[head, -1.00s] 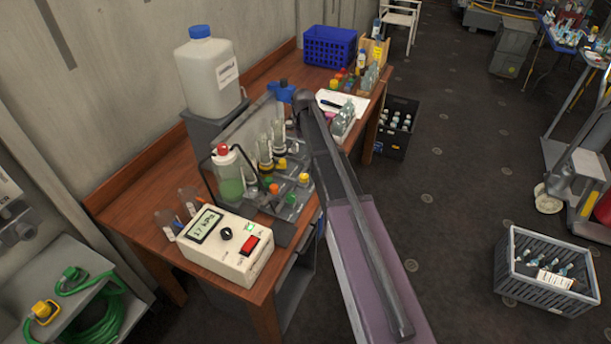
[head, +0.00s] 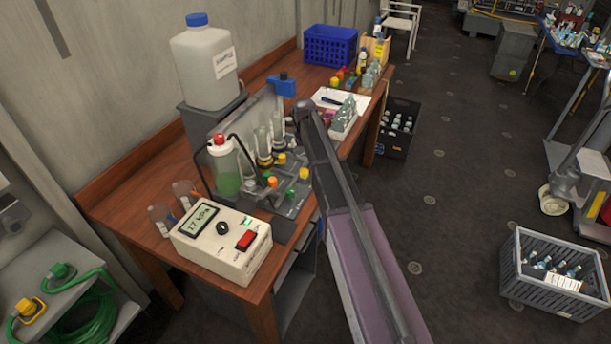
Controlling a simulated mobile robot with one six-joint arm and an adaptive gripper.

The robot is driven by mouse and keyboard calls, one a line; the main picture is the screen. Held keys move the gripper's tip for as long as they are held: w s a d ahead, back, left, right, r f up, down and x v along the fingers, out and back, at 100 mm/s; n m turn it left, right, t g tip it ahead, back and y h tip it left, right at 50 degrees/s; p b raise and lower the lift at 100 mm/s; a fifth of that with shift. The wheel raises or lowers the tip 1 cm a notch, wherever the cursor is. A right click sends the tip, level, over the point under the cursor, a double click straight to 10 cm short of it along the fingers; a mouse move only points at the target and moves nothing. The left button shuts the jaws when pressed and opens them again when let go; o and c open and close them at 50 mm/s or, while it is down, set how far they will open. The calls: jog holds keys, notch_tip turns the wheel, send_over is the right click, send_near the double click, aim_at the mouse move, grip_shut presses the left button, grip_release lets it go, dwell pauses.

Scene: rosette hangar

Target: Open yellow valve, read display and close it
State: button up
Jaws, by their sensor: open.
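On the wooden bench, a grey manifold carries small coloured valve knobs. One yellow valve knob (head: 304,173) is at its right, close to my arm. Another yellow knob (head: 281,158) is farther back, with orange (head: 272,181) and green (head: 290,193) ones nearby. A white meter box (head: 220,245) stands at the bench's front. Its display (head: 202,219) appears to read 17 kPa. My arm rises from the bottom right and ends in view just beyond the manifold. My gripper does not show; I cannot tell where it is relative to the knobs.
A bottle with green liquid (head: 226,172) and glass tubes stand at the manifold. A large white jug (head: 205,65) stands on a grey block behind. A blue basket (head: 330,46) is at the far end. A bottle crate (head: 552,275) lies on the floor at right.

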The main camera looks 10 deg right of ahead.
aim_at(305, 171)
jog(key=shift+f+b, duration=3.3)
jog(key=shift+f, duration=0.3)
grip_shut()
jog(key=shift+d, duration=0.15)
